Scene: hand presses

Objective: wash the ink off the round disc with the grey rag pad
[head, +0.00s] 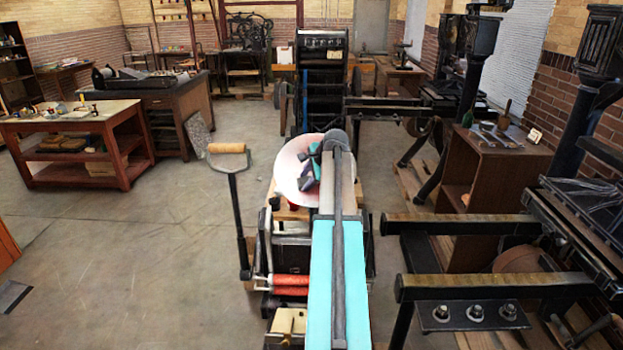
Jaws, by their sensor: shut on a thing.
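The round disc (285,172) tilts up at the back of the hand press, near the middle of the head view. Its face is pale, with a pinkish tint over part of it. My gripper (306,183) is in front of the disc's right side and is shut on the grey rag pad. The pad is small and mostly hidden at the fingertips; I cannot tell whether it touches the disc. My arm covers the disc's right edge.
The press has a lever with a wooden handle (227,148) standing left of the disc and red rollers (290,286) below. A larger press with long rails (460,224) stands on the right. A red-framed table (70,130) is at left. Open floor lies left.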

